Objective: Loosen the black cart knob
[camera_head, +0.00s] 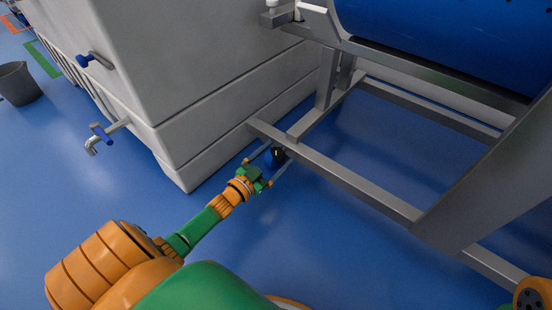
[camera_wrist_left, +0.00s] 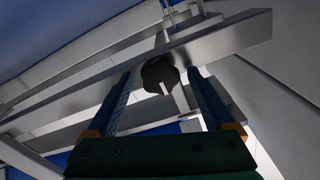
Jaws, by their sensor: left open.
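The black cart knob (camera_head: 278,155) sits under the near rail of the grey metal cart frame (camera_head: 345,178). In the left wrist view the knob (camera_wrist_left: 158,72) is a dark lobed shape with a pale mark, in front of the metal rail (camera_wrist_left: 215,42). My left gripper (camera_head: 281,152) is open, with one finger on each side of the knob. In the left wrist view my left gripper (camera_wrist_left: 160,74) shows a gap between each finger and the knob. How deep the knob lies between the fingers is hard to tell. My right gripper is not in view.
A large pale tub (camera_head: 215,75) with blue-handled taps (camera_head: 101,132) stands close beyond my left gripper. A blue drum (camera_head: 450,35) rests on the cart. A slanted metal plate (camera_head: 490,175) is at the right. A grey bucket (camera_head: 18,84) stands far left. Blue floor is open around the cart.

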